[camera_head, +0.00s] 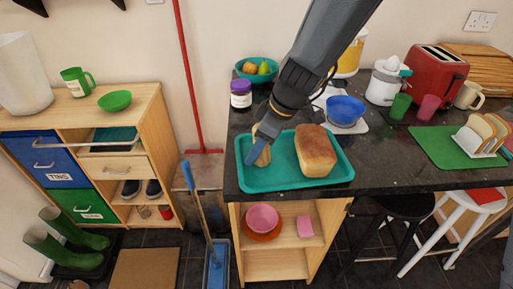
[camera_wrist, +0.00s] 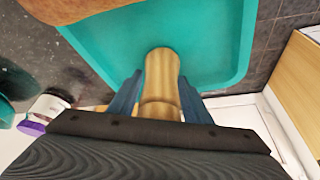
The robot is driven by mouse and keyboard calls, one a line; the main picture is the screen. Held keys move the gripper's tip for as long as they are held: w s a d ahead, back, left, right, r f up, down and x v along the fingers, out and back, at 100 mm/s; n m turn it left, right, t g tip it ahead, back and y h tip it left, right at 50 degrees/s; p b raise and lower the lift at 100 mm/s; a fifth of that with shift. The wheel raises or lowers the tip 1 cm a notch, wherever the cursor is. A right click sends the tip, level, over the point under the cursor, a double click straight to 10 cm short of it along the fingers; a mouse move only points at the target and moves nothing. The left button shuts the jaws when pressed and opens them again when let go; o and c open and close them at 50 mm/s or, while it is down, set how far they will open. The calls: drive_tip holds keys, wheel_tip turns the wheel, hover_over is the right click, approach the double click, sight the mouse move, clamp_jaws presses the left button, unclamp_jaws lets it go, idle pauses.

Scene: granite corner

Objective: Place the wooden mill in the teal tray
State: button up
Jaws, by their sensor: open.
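The wooden mill (camera_head: 264,157) is a pale wood piece at the left part of the teal tray (camera_head: 333,176), left of the bread loaf. My gripper (camera_head: 258,148) is at the mill and hides part of it. In the wrist view the mill (camera_wrist: 162,72) lies between the two blue fingers of my gripper (camera_wrist: 159,96), which are open with a narrow gap on each side. The teal tray (camera_wrist: 205,35) shows behind the mill. The mill seems to be on the tray's floor, but its base contact is not clear.
A brown bread loaf (camera_head: 315,150) fills the tray's middle and right. A purple-lidded jar (camera_head: 241,94) and a fruit bowl (camera_head: 257,70) stand behind it. A blue bowl (camera_head: 345,110) on a white scale is at the back right. The dark counter's front edge is close to the tray.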

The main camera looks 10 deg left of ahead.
drive_tip(key=b+v, duration=0.2)
drive_tip(key=v, duration=1)
